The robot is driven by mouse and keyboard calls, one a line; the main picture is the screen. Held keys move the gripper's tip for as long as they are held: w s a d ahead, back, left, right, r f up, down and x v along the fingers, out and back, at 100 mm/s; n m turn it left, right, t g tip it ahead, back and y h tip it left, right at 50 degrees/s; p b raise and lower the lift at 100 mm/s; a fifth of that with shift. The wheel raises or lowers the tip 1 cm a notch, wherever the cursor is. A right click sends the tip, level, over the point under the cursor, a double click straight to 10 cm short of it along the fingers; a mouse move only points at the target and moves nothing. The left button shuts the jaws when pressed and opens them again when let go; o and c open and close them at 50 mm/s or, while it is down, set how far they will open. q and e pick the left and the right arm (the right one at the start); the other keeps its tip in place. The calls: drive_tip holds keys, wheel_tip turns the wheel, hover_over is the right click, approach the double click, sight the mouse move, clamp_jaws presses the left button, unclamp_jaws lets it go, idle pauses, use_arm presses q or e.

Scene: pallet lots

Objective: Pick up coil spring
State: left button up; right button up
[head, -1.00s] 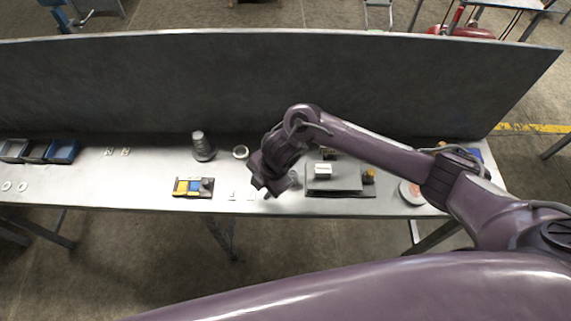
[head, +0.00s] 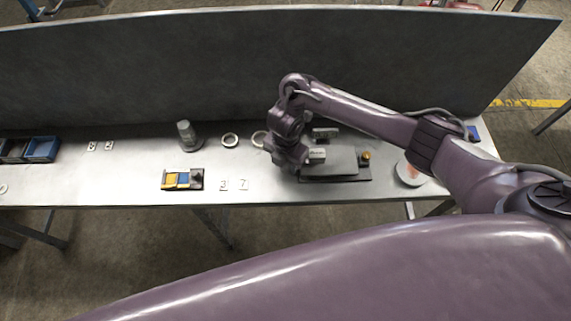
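My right gripper (head: 291,163) points down over the bench, at the left end of a flat grey slab with a small white block (head: 316,156) on it. Its fingers are dark and small, and I cannot tell whether they are open or shut, or whether anything is between them. I cannot pick out a coil spring for certain; a small grey round thing seen beside the gripper earlier is now hidden by it. My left gripper is not in view.
The steel bench (head: 110,180) has a tall back panel (head: 200,70). A grey stepped cone (head: 187,134), pale rings (head: 230,140), a yellow-and-blue tray (head: 198,179), number tags (head: 243,184) and blue bins (head: 42,148) stand left. A white disc (head: 407,178) lies right.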

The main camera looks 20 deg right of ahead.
drive_tip(key=shift+f, duration=0.1)
drive_tip(key=shift+c, duration=0.5)
drive_tip(key=c, duration=0.7)
drive_tip(key=shift+o, duration=0.2)
